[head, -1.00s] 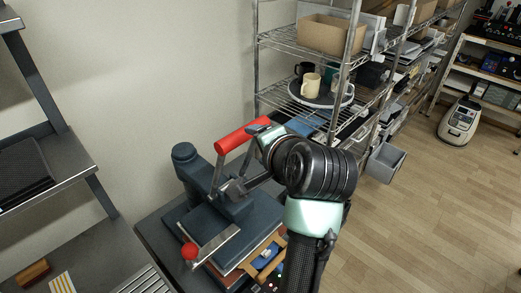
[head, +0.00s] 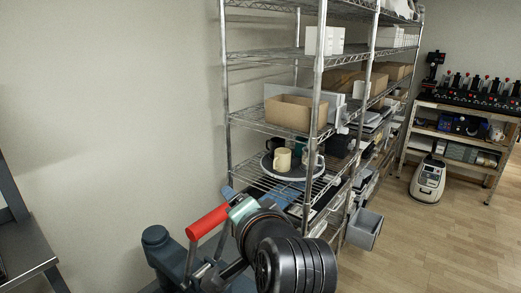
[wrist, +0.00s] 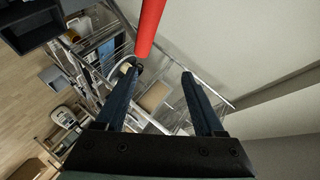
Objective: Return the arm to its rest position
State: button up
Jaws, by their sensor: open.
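My gripper (head: 229,194) is at the upper right end of the press's red handle (head: 207,221) in the head view. In the wrist view my gripper (wrist: 160,78) has its two dark fingers spread apart with nothing clamped between them. The red handle (wrist: 149,25) shows there just ahead of the fingertips, at the top of the picture; whether it touches a finger cannot be told. The dark blue press (head: 158,244) stands at the lower edge of the head view, its base cut off. My bent arm covers part of it.
A wire shelf rack (head: 316,90) stands behind my arm, with a cardboard box (head: 289,113) and mugs on a round tray (head: 268,164). A grey bin (head: 364,229) hangs at its side. A white machine (head: 428,180) stands on the floor.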

jog(key=s+d+r+n+t+h+b, duration=0.1)
jog(key=s+d+r+n+t, duration=0.2)
jog(key=r, duration=0.6)
jog(key=s+d+r+n+t+h+b, duration=0.1)
jog(key=s+r+n+t+h, duration=0.15)
jog(key=r+t, duration=0.45)
jog(key=s+d+r+n+t+h+b, duration=0.1)
jog(key=s+r+t, duration=0.3)
jog(key=s+r, duration=0.7)
jog(key=shift+s+r+n+t, duration=0.4)
jog(key=shift+s+n, duration=0.3)
jog(key=shift+n, duration=0.15)
